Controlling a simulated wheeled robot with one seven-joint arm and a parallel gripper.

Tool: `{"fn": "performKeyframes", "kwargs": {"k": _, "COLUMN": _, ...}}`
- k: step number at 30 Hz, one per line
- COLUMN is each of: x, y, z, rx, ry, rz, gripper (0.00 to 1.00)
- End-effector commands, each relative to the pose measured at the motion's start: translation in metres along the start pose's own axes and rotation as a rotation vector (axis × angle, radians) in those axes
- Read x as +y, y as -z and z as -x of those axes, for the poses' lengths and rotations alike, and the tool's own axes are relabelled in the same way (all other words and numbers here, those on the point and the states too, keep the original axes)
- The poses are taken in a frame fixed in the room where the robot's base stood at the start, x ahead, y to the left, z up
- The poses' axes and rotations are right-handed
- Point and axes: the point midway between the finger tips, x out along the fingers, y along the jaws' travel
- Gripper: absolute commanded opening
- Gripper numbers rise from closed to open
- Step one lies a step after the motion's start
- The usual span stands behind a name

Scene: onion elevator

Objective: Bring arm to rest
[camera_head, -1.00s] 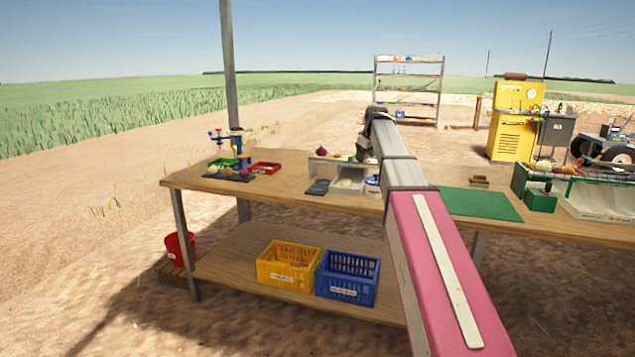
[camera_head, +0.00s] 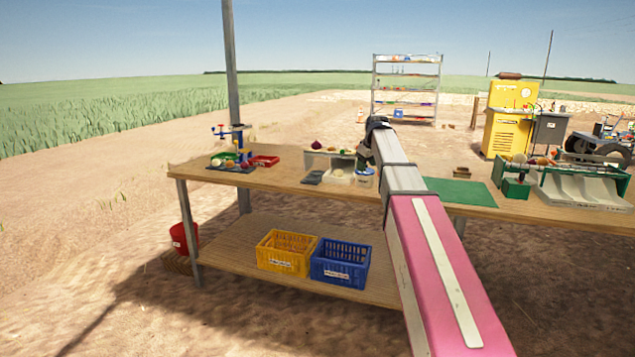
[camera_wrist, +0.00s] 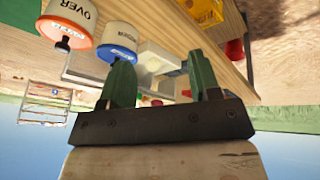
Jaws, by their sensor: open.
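My arm reaches forward over the workbench (camera_head: 235,182) in the head view, with a pink link nearest me. Its dark end hangs near the bench's middle, largely hidden behind the arm. In the wrist view my gripper (camera_wrist: 163,78) has two green fingers set well apart, with nothing held between them. Beyond the fingers are a white container with an orange band lettered OVER (camera_wrist: 70,20) and one with a blue band (camera_wrist: 118,42). The fingers overlap the blue-banded container in the picture; I cannot tell whether they touch it.
A yellow crate (camera_head: 284,262) and a blue crate (camera_head: 340,272) stand on the lower shelf. A red bucket (camera_head: 183,238) is on the left. A green mat (camera_head: 463,192) and a white chute tray (camera_head: 580,190) lie right. Open dirt ground lies in front of the bench.

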Motion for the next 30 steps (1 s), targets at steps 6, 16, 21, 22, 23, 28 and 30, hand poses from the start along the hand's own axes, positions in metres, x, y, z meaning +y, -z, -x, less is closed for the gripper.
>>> {"fn": "performKeyframes", "kwargs": {"k": 6, "x": -0.019, "y": -0.029, "z": -0.029, "rx": -0.027, "ry": 0.012, "rz": -0.047, "gripper": 0.57}}
{"fn": "performKeyframes", "kwargs": {"k": 16, "x": -0.071, "y": -0.107, "z": -0.097, "rx": -0.104, "ry": 0.038, "rz": -0.179, "gripper": 0.57}}
{"fn": "performKeyframes", "kwargs": {"k": 21, "x": -0.112, "y": -0.168, "z": -0.139, "rx": -0.165, "ry": 0.050, "rz": -0.280, "gripper": 0.57}}
{"fn": "performKeyframes", "kwargs": {"k": 22, "x": -0.119, "y": -0.178, "z": -0.145, "rx": -0.175, "ry": 0.051, "rz": -0.297, "gripper": 0.57}}
{"fn": "performKeyframes", "kwargs": {"k": 23, "x": -0.127, "y": -0.189, "z": -0.151, "rx": -0.186, "ry": 0.053, "rz": -0.315, "gripper": 0.57}}
{"fn": "performKeyframes", "kwargs": {"k": 28, "x": -0.169, "y": -0.249, "z": -0.180, "rx": -0.248, "ry": 0.057, "rz": -0.412, "gripper": 0.57}}
{"fn": "performKeyframes", "kwargs": {"k": 30, "x": -0.186, "y": -0.274, "z": -0.189, "rx": -0.274, "ry": 0.057, "rz": -0.450, "gripper": 0.57}}
